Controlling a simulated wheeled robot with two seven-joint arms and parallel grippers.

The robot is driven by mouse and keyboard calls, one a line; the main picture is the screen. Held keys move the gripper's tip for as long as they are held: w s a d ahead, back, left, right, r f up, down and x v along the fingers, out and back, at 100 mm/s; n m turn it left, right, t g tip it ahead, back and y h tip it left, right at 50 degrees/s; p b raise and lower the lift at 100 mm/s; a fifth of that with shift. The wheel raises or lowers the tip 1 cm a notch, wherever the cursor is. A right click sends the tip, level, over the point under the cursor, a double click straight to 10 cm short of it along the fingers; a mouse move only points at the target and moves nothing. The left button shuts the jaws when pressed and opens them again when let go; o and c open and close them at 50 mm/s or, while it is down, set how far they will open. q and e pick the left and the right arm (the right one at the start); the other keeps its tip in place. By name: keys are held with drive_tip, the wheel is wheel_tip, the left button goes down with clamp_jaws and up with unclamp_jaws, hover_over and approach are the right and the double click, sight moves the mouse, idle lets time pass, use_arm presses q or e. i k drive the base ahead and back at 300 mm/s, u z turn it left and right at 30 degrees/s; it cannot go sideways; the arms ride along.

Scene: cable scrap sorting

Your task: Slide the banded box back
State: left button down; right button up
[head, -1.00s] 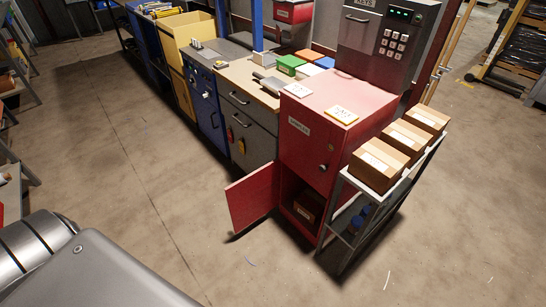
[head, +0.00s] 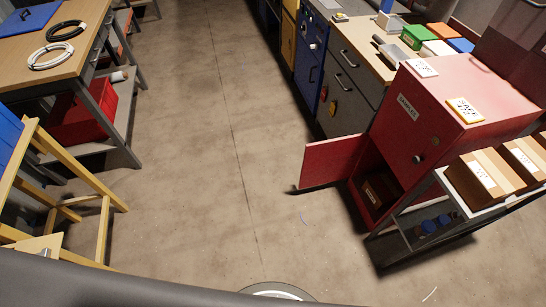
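A brown box (head: 381,190) sits in the dark lower compartment of the red cabinet (head: 405,118). The compartment's door (head: 330,162) stands open to the left. I cannot make out a band on this box. On top of the metal rack (head: 442,186) right of the cabinet stand cardboard boxes with lighter strips across their tops: a near one (head: 482,180) and one behind it (head: 522,160), cut by the right edge. I cannot tell which box is the banded one. Neither of my grippers is in view.
Blue items (head: 430,226) lie on the rack's lower shelf. A workbench (head: 90,45) with cable coils stands at the upper left, above a red bin (head: 80,115). A yellow wooden frame (head: 75,195) stands at the left. The floor (head: 215,170) between is mostly clear.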

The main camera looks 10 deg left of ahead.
sight(383, 190)
drive_tip(key=u, duration=0.75)
drive_tip(key=i, duration=3.5)
drive_tip(key=z, duration=4.05)
